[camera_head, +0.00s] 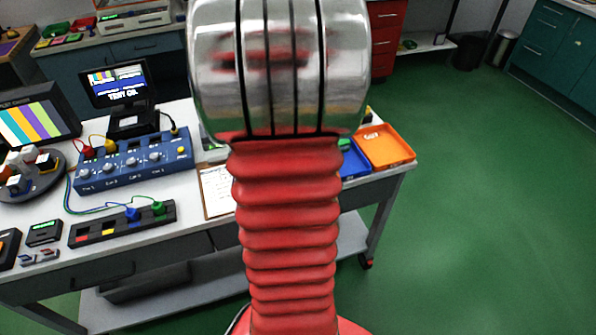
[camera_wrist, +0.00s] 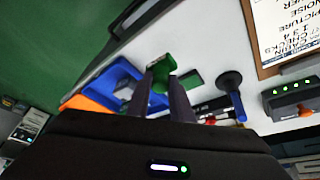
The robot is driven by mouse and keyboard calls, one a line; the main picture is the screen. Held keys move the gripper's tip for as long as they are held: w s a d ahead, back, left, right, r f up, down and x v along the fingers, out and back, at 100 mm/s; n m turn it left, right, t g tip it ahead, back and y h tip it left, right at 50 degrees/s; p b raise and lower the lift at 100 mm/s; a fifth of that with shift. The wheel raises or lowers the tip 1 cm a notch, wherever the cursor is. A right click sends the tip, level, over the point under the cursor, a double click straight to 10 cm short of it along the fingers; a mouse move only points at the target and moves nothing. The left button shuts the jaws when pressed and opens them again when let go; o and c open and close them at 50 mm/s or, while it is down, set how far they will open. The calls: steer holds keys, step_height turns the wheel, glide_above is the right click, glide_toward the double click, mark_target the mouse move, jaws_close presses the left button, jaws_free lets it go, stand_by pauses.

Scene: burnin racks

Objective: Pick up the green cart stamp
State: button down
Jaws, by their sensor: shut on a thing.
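In the wrist view, the green cart stamp (camera_wrist: 161,66) is between the fingertips of my gripper (camera_wrist: 160,86). The gripper is shut on it, and its green top shows between the two dark fingers. The rest of the stamp is hidden by the fingers. The stamp appears over the white table beside the blue tray; I cannot tell whether it touches the surface. In the head view my own arm hides the gripper.
The blue tray (camera_head: 354,165) and orange tray (camera_head: 386,146) are at the table's right end. A clipboard (camera_head: 215,192) lies left of my arm. A blue switch box (camera_head: 133,162) is farther left. Green floor is open at right.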

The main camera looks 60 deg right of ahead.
step_height(320, 180, up, 6)
steer(key=shift+f, duration=0.1)
stand_by(0.5)
